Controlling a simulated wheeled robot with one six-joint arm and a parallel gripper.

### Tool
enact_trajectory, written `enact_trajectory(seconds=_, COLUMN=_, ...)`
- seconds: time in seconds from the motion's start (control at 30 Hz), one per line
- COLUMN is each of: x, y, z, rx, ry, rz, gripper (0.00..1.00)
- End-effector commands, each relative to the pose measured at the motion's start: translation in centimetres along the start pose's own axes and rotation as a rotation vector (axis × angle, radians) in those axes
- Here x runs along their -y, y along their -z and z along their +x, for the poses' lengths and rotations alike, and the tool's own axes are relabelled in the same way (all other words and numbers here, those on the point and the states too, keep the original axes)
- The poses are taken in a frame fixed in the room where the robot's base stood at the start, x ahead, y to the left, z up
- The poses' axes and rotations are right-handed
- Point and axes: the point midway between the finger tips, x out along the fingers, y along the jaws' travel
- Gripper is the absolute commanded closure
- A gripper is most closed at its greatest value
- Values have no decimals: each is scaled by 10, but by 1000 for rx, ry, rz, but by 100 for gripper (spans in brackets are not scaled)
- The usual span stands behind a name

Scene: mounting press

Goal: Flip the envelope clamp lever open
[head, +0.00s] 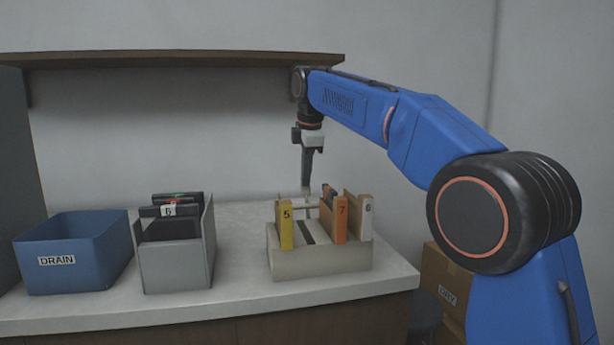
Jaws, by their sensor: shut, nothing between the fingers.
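A beige rack (320,262) stands on the counter, right of centre. It holds upright pieces with a yellow tab marked 5 (287,228), an orange tab marked 7 (341,220) and a pale tab marked 6 (366,218). My gripper (307,183) points straight down over the back of the rack, between tabs 5 and 7. It is shut and holds nothing. Pale thin parts show just under its fingertips; I cannot tell whether they touch. I cannot make out a clamp lever for certain, as it is too small or hidden.
A grey bin (180,268) with dark items, one labelled 6, stands left of the rack. A blue bin (72,262) marked DRAIN is at far left. A wooden shelf (170,59) hangs above. Bare counter (239,250) lies between grey bin and rack. Cardboard boxes (445,285) stand at right.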

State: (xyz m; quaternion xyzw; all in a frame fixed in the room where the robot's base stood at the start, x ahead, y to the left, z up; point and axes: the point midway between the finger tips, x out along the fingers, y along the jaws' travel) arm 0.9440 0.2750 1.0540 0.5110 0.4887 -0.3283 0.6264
Motion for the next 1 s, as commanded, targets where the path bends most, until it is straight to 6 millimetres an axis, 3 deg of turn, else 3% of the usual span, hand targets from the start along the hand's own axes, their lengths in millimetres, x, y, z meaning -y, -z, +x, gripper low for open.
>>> enact_trajectory(seconds=0.6, x=-27, y=0, z=26, rx=0, ry=9, rz=1, gripper=100)
enact_trajectory(seconds=1.0, x=-33, y=0, z=34, rx=0, ry=9, rz=1, gripper=100)
